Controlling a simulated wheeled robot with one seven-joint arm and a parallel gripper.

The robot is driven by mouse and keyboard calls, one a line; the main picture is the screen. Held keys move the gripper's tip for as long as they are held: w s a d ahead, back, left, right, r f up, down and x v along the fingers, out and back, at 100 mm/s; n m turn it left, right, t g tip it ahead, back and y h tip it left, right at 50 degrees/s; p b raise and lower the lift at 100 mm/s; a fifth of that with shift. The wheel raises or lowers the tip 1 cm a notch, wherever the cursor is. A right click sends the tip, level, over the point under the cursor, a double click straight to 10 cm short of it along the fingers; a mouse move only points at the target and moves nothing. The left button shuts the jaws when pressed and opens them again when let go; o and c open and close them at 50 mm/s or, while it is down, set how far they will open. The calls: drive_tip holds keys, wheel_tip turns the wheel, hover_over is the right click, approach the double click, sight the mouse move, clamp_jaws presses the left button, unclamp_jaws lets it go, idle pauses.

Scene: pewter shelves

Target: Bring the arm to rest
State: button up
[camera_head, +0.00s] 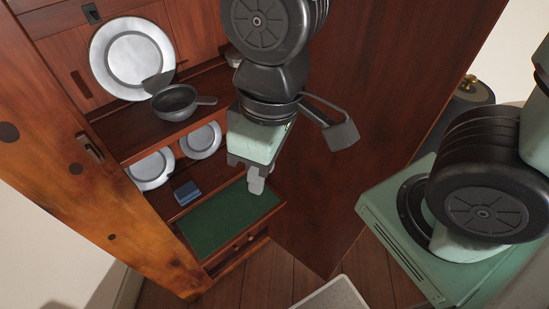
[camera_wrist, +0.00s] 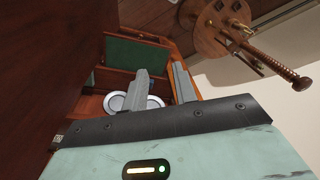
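My gripper (camera_head: 256,186) hangs pointing down in front of the wooden cabinet, above the green-lined drawer. In the wrist view my gripper (camera_wrist: 160,82) shows two grey fingers standing apart with a gap between them. I see nothing held between them. In the head view the fingers overlap, so the gap does not show there. My arm comes down from the top of the head view to the gripper.
The open drawer (camera_head: 222,222) juts out below my gripper. A dark pan (camera_head: 176,103) and a large plate (camera_head: 131,57) stand on the upper shelf. Smaller plates (camera_head: 201,141) and a blue box (camera_head: 187,193) are lower. A tall cabinet side panel (camera_head: 345,130) stands to the right.

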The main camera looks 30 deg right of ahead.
drive_tip(key=shift+s+d+r+h, duration=0.1)
drive_tip(key=shift+s+d+h, duration=0.1)
drive_tip(key=shift+d, duration=0.25)
drive_tip(key=shift+s+d+r+h, duration=0.1)
drive_tip(key=shift+s+d, duration=0.05)
drive_tip(key=shift+d, duration=0.25)
wheel_tip(320, 180, down, 4)
drive_tip(key=b, duration=0.3)
drive_tip(key=shift+r, duration=0.25)
